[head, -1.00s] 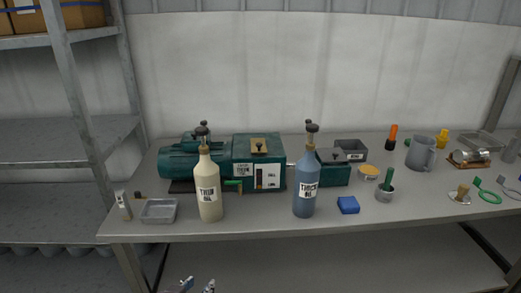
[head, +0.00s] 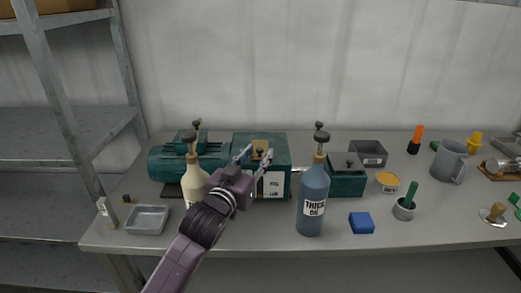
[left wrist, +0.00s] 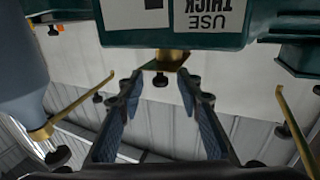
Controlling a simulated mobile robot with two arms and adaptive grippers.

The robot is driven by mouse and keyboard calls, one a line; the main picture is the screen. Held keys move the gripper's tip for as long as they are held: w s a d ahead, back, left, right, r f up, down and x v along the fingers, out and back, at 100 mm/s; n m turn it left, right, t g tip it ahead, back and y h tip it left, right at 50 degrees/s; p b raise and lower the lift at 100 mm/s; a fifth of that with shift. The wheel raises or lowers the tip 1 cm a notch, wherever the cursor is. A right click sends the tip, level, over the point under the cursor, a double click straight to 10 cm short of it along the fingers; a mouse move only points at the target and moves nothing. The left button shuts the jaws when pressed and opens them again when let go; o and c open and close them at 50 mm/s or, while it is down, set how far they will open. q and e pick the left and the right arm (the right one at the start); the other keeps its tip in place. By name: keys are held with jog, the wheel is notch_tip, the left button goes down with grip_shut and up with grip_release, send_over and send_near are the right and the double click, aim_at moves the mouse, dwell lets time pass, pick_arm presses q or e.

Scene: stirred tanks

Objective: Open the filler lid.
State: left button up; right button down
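The filler lid (head: 260,143) is a brass-coloured plate with a dark knob on top of the green gearbox housing (head: 285,150). My left gripper (head: 256,158) is in front of the housing's top, with its fingers spread to either side of the knob in the picture. The upside-down left wrist view shows the lid (left wrist: 152,66) and its knob (left wrist: 160,81) between the tips of my open left gripper (left wrist: 160,84). The lid lies flat and looks closed. I cannot tell whether the fingers touch the knob. My right gripper is in neither view.
A cream bottle (head: 194,178) stands left, partly behind my left arm. A blue THICK OIL bottle (head: 313,200) stands close on the right; both have tall pumps. A grey shelf (head: 60,120) stands left.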

pick_arm(q)
jog(key=shift+x, duration=0.95)
jog(key=shift+c, duration=0.6)
grip_shut()
